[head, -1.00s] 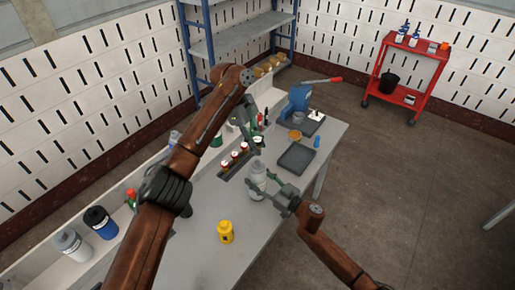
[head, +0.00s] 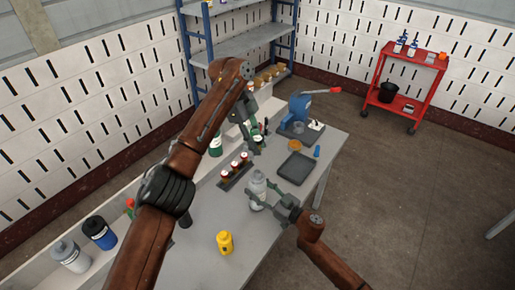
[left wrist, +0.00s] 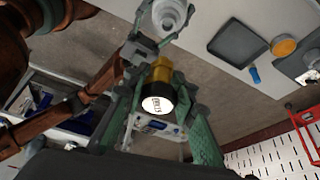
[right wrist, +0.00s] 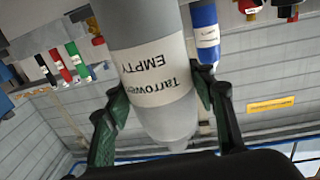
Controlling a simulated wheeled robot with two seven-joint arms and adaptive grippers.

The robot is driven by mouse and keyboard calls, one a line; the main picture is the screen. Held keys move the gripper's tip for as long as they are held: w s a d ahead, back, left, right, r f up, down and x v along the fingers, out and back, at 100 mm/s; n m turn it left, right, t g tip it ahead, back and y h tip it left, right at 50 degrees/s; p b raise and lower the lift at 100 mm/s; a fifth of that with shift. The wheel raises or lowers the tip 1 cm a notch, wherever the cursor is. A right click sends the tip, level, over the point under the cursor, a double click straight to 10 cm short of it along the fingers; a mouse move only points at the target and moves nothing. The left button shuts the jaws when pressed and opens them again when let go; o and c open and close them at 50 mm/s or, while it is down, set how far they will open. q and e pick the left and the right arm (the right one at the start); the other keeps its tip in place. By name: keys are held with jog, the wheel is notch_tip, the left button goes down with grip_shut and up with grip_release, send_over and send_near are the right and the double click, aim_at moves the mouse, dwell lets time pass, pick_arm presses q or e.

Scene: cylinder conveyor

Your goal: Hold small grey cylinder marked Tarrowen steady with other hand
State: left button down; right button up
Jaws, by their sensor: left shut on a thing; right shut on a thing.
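The small grey cylinder (head: 258,187) marked Tarrowen is in my right gripper (head: 268,196) above the bench. Its label reads "Tarrowen EMPTY" in the right wrist view (right wrist: 150,75), upside down there. The right gripper's fingers (right wrist: 160,115) are shut on its two sides. My left gripper (head: 257,140) is farther back, apart from the cylinder. In the left wrist view it is shut on a brass-coloured piece (left wrist: 160,75) with a black collar and a white printed end. The cylinder's top also shows there (left wrist: 168,15).
A yellow bottle (head: 225,243) stands on the bench in front. A rack of red-capped jars (head: 235,172) is left of the cylinder. A dark tray (head: 296,168), an orange dish (head: 295,145) and a blue press (head: 300,115) are at the back right. The front of the bench is mostly clear.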

aim_at(258, 138)
pick_arm(q)
jog(key=shift+r, duration=0.1)
pick_arm(e)
jog(key=o, duration=1.4)
jog(key=v, duration=1.2)
pick_arm(q)
jog(key=shift+r, duration=0.1)
jog(key=shift+r+p, duration=1.05)
jog(key=shift+r, duration=0.25)
jog(key=shift+r+p, duration=1.15)
jog(key=shift+p, duration=0.3)
pick_arm(e)
notch_tip(258, 138, up, 7)
jog(key=shift+s+f, duration=0.1)
pick_arm(q)
jog(key=shift+f, duration=0.1)
